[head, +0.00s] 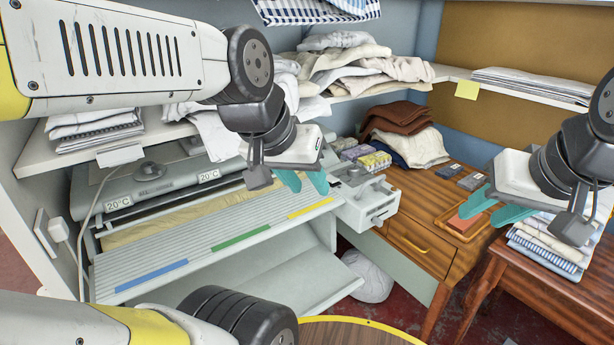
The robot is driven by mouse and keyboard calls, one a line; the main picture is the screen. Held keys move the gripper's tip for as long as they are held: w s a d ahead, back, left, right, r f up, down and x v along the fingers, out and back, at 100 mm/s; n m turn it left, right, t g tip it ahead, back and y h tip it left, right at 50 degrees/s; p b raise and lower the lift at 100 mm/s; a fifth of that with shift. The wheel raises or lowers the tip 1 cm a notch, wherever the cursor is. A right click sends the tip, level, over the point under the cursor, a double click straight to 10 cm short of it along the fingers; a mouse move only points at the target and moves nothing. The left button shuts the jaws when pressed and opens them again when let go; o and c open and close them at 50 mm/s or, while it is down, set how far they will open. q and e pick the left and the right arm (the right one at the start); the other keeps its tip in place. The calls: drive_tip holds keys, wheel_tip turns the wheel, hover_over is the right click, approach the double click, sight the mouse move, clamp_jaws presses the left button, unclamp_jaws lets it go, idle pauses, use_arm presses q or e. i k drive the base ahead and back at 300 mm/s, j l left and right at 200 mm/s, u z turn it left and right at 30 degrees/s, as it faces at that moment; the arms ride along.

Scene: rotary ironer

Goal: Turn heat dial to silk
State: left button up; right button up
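The rotary ironer (220,231) stands at the left, with a ribbed board marked by blue, green and yellow strips. Its pale control box (368,206) is at its right end, with small dark and pale knobs too small to read. I cannot tell which one is the heat dial, and no silk mark is legible. My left gripper (304,183) has teal fingers spread apart and empty. It appears over the right part of the ironer, left of the control box, and may hide part of it. My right gripper (493,207) is open and empty, near the wooden tray.
A wooden cabinet (440,206) stands right of the ironer, with a small tray (466,226) on top. Folded cloths (545,243) lie on a stool at the right. A shelf with laundry (340,70) runs above the ironer.

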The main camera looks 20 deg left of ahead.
sight(353, 171)
drive_tip(key=k+l+u, duration=0.1)
drive_tip(key=u, duration=0.3)
drive_tip(key=k+u, duration=0.15)
drive_tip(key=u, duration=0.25)
drive_tip(key=k+u, duration=0.15)
drive_tip(key=u, duration=0.3)
